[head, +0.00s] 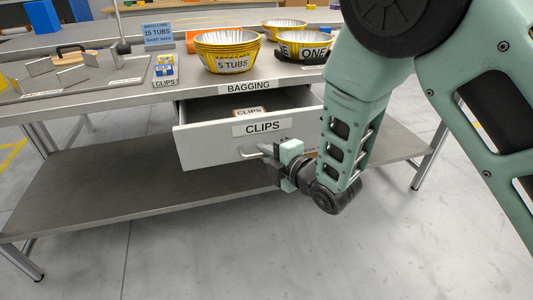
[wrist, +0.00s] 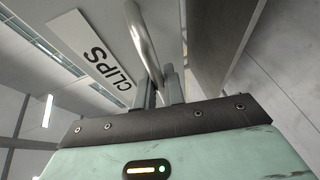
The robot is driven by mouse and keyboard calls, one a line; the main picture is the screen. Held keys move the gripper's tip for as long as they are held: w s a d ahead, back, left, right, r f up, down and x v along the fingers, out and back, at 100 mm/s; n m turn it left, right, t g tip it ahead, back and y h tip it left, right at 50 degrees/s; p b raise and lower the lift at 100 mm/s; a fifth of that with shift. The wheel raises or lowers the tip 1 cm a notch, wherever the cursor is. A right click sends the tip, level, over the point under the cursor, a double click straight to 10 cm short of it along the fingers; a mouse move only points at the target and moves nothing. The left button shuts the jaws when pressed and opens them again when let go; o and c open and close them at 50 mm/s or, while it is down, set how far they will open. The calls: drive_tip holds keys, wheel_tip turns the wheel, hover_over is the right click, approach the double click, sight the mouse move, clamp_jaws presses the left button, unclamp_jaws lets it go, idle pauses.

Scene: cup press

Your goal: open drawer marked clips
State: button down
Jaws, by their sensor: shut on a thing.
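The drawer marked CLIPS (head: 205,148) hangs under the bench top in the head view and stands partly pulled out, its inside visible. A box labelled CLIPS (head: 250,112) lies inside it. The drawer's bar handle (head: 250,154) is on the front below the label. My gripper (head: 268,158) is at the handle's right part, shut on it. In the wrist view, the handle (wrist: 143,38) runs down between my gripper's fingers (wrist: 158,88), beside the CLIPS label (wrist: 90,55). The fingertips are small and partly hidden in the head view.
The bench top (head: 150,95) holds yellow tub stacks (head: 228,52), a card reading 15 TUBS (head: 158,35), a small clips pack (head: 165,70) and a metal fixture plate (head: 70,80) at left. A lower shelf (head: 110,190) runs beneath the drawer. The floor in front is clear.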

drive_tip(key=c, duration=1.5)
unclamp_jaws()
drive_tip(key=shift+d, duration=0.1)
drive_tip(key=p+v, duration=1.3)
drive_tip(key=v, duration=0.4)
drive_tip(key=shift+s, duration=0.2)
drive_tip(key=shift+w, duration=0.1)
